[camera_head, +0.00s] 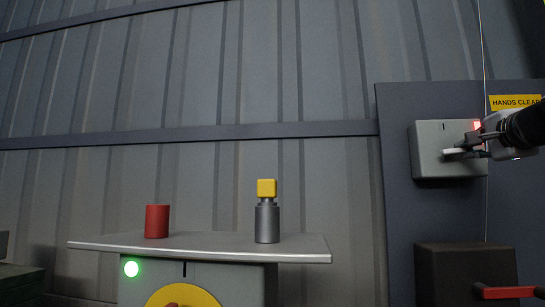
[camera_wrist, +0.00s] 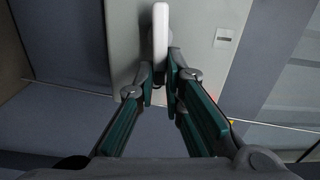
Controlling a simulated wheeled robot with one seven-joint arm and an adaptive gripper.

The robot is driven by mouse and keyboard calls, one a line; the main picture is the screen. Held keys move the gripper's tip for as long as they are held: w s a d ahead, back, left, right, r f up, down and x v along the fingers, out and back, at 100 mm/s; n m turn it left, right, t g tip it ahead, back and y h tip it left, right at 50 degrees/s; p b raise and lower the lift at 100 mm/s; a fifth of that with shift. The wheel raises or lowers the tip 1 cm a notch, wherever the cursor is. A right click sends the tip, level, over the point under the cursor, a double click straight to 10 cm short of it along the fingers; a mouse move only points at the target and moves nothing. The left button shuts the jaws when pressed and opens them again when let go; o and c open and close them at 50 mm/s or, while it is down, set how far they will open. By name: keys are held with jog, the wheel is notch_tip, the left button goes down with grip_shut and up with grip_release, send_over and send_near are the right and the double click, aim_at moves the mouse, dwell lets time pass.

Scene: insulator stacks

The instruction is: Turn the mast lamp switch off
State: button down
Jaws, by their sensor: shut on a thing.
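The mast lamp switch looks to be the grey box (camera_head: 425,150) on the dark panel at the right of the head view. A white lever (camera_head: 452,151) sticks out from its front. My gripper (camera_head: 465,150) is at the box's front, reaching in from the right. In the wrist view, the white lever (camera_wrist: 161,35) stands between the fingertips, and my gripper (camera_wrist: 159,80) is shut on it. The grey box face (camera_wrist: 196,45) lies behind the fingers. A red light (camera_head: 477,125) glows at the box's upper right corner, partly behind my gripper.
A grey table (camera_head: 200,243) holds a red cylinder (camera_head: 157,222) and a grey bottle-like piece (camera_head: 267,222) with a yellow block on top. A green light (camera_head: 131,268) glows below. A dark box (camera_head: 455,270) with a red handle (camera_head: 505,292) sits under the switch box.

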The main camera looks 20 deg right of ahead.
jog(key=shift+f+m, duration=0.25)
jog(key=shift+m, duration=0.35)
jog(key=c, duration=1.7)
grip_release()
jog(key=v, duration=1.2)
jog(key=shift+s, duration=0.1)
